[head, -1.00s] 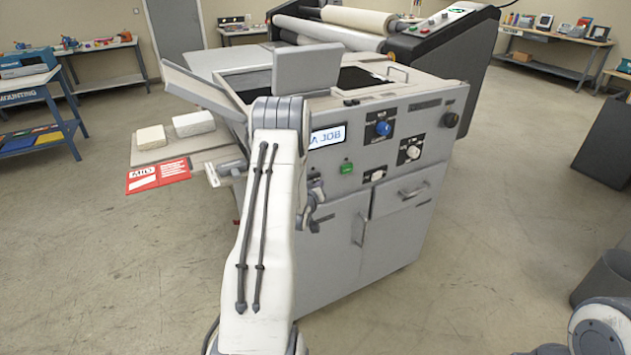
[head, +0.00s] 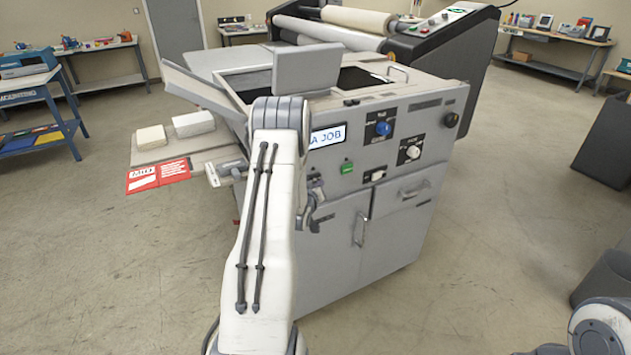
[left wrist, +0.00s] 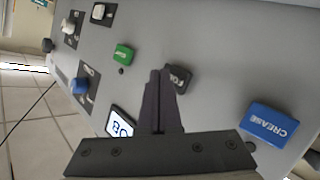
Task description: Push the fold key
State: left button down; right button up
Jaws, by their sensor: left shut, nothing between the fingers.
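The dark fold key (left wrist: 182,79) shows in the left wrist view on the grey machine panel, its pale lettering partly covered by my fingers. My left gripper (left wrist: 160,74) is shut and empty. Its fingertips overlap the left edge of the key in the picture; I cannot tell whether they touch it. My right gripper is out of view.
A blue CREASE key (left wrist: 268,124) lies right of the fold key, and a green key (left wrist: 123,54) lies to its left. A lit display (left wrist: 120,122) is below left. The machine's front (head: 330,245) has cabinet doors with handles.

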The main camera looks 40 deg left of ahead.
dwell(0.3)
pick_arm(q)
jog(key=shift+w+a, duration=0.2)
jog(key=shift+a, duration=0.2)
jog(key=shift+w+a+b, duration=0.15)
jog(key=shift+a+b, duration=0.15)
jog(key=shift+b, duration=0.05)
dwell(0.4)
jog(key=shift+d, duration=0.1)
jog(key=shift+s+d, duration=0.3)
jog(key=shift+d, duration=0.3)
jog(key=s+d, duration=0.2)
jog(key=d, duration=0.3)
jog(key=shift+s+d+b, duration=0.2)
jog(key=shift+d+b, duration=0.1)
jog(key=shift+b, duration=0.05)
jog(key=shift+w, duration=0.1)
dwell(0.4)
